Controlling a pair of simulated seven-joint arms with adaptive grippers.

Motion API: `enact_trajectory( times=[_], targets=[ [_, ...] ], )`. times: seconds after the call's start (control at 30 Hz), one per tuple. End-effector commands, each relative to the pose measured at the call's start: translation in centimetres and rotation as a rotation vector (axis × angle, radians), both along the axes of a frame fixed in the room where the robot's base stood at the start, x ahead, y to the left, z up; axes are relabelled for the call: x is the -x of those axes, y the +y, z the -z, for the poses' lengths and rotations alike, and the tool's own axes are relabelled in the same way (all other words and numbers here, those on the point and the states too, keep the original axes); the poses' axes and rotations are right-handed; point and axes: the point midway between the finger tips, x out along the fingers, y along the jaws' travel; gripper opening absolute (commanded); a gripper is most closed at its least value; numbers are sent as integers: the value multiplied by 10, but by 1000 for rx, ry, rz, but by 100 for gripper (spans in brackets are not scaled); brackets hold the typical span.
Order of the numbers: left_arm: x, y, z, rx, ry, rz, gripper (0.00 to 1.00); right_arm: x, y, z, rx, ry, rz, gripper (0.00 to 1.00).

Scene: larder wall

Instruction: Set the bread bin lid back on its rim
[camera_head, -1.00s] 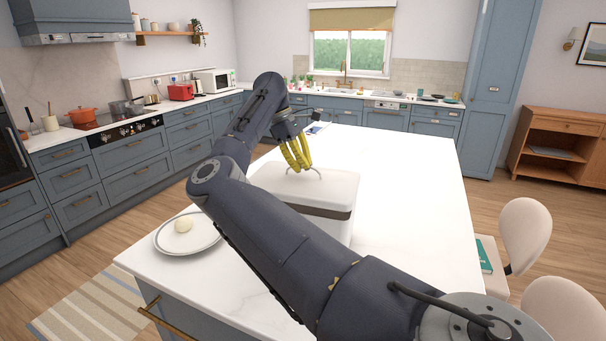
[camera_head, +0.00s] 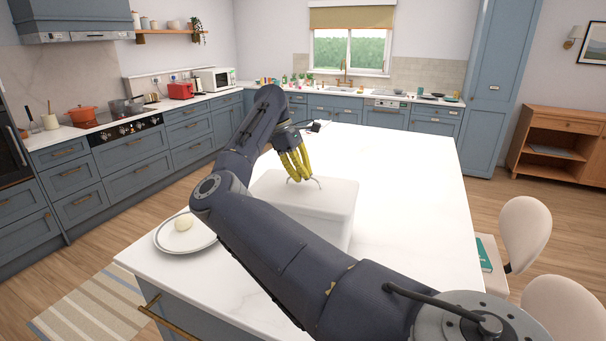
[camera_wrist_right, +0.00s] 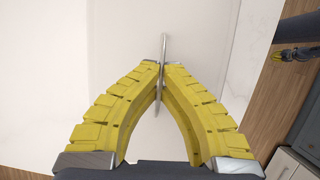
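The bread bin (camera_head: 338,234) is a white box on the island top. Its pale lid (camera_head: 330,197) lies over the bin's top, with no dark gap showing along the visible edge. The near left part of the bin is hidden behind my right arm. My right gripper (camera_head: 297,177), with yellow fingers, is at the lid's thin arched handle (camera_head: 319,183). In the right wrist view the fingertips (camera_wrist_right: 161,64) close on the handle (camera_wrist_right: 164,45). A small yellow and dark piece, apparently my left gripper (camera_wrist_right: 290,53), shows at the right edge there; its fingers are unclear.
A round plate (camera_head: 170,239) with a pale roundish item (camera_head: 184,222) stands left of the bin, near the island's edge. The white island top (camera_head: 410,210) is clear to the right. Pale chairs (camera_head: 524,232) stand along its right side.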

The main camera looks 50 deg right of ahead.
Motion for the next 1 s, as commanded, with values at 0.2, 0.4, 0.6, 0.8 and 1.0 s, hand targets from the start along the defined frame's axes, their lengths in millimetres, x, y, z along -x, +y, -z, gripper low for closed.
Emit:
enact_trajectory(
  times=[0.2, 0.4, 0.6, 0.8, 1.0],
  targets=[
    [0, 0, 0, 0, 0, 0, 0, 0, 0, 1, 0, 0, 0, 11],
    [0, 0, 0, 0, 0, 0, 0, 0, 0, 1, 0, 0, 0, 27],
    [0, 0, 0, 0, 0, 0, 0, 0, 0, 0, 0, 0, 0, 27],
    [0, 0, 0, 0, 0, 0, 0, -1, 0, -16, 0, -3, 0, 27],
    [0, 0, 0, 0, 0, 0, 0, -15, 6, -49, -1, -4, -1, 27]
  ],
)
